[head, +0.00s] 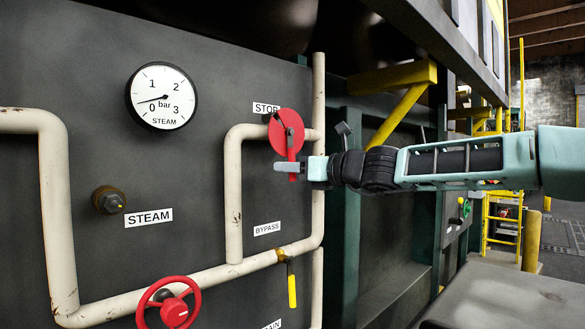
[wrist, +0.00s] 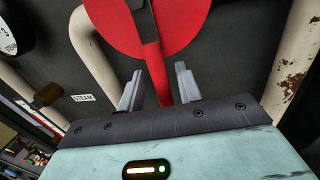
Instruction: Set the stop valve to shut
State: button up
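The stop valve (head: 285,130) is a red disc with a lever, below the STOP label (head: 266,108). Its red lever (head: 291,155) hangs straight down, across the short horizontal pipe. In the wrist view the disc (wrist: 185,25) fills the top middle, and the lever (wrist: 154,62) runs down between my fingers. My gripper (head: 288,172) is at the lever's lower end. In the wrist view my gripper (wrist: 158,85) is open, one finger on each side of the lever, with a gap showing on both sides. The lever's tip is hidden behind the gripper body.
A yellow bypass lever (head: 291,285) hangs below on the lower pipe. A red handwheel (head: 168,308) is at the bottom left. A steam gauge (head: 162,97) reads near zero. Cream pipes (head: 233,190) stand out from the dark panel. A green frame (head: 345,240) stands to the right.

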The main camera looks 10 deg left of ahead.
jog(key=b+v, duration=0.5)
jog(key=v, duration=1.2)
jog(key=shift+d, duration=0.25)
jog(key=shift+f, duration=0.1)
jog(key=s+a+f+n+g+h+p, duration=0.1)
jog(key=s+a+f+n+g+h, duration=0.3)
jog(key=s+f+n, duration=0.55)
jog(key=s+a+f+n+g+h+p, duration=0.1)
jog(key=s+a+f+n+g+h, duration=0.4)
jog(key=s+f, duration=0.65)
jog(key=s+d+f+n+h+p, duration=0.1)
jog(key=s+d+f+n+h, duration=0.2)
jog(key=s+d+f+n, duration=0.2)
jog(key=s+d+f+n+h+p, duration=0.1)
jog(key=s+d+f+n+h, duration=0.2)
jog(key=s+d+f+n, duration=0.3)
jog(key=s+d+n, duration=0.4)
jog(key=d+n, duration=0.2)
jog(key=shift+d+t, duration=0.35)
jog(key=shift+t, duration=0.05)
